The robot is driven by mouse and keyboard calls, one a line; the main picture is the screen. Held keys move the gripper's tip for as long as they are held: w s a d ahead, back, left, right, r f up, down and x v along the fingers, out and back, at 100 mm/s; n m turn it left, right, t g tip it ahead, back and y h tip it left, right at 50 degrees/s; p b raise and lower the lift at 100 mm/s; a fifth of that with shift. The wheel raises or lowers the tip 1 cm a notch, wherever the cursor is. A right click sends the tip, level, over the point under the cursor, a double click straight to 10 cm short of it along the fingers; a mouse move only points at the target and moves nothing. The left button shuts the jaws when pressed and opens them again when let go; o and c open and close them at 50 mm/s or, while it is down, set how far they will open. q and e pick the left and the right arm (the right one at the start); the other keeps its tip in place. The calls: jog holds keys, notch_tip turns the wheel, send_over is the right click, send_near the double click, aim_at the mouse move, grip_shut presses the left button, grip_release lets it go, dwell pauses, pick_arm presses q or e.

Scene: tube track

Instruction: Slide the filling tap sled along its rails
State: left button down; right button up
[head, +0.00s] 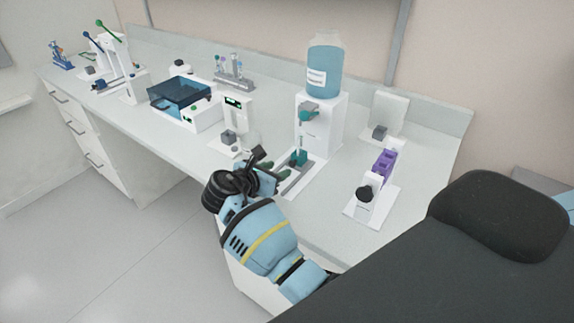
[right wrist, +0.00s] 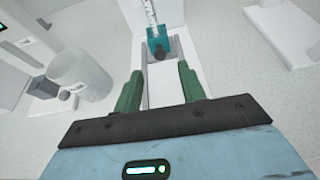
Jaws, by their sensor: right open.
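The filling tap sled (head: 299,157) is a small teal block on a white base in front of the bottle stand. In the right wrist view the sled (right wrist: 157,34) sits between two grey rails, with a dark knob on its near side. My right gripper (right wrist: 160,70) is open, with its green fingers spread either side of the rail track. The sled lies just beyond the fingertips, with no visible contact. In the head view the right gripper (head: 273,171) is at the front end of the rails and partly hides them. My left gripper is not in view.
A blue bottle (head: 324,72) stands on the white dispenser (head: 328,128) behind the sled. A white fixture with a purple part (head: 384,162) is to the right. A white device with a blue lid (head: 180,92) and a tube rack (head: 234,84) are to the left.

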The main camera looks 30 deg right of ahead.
aim_at(291, 164)
jog(key=x, duration=0.6)
jog(key=shift+r, duration=0.1)
grip_shut()
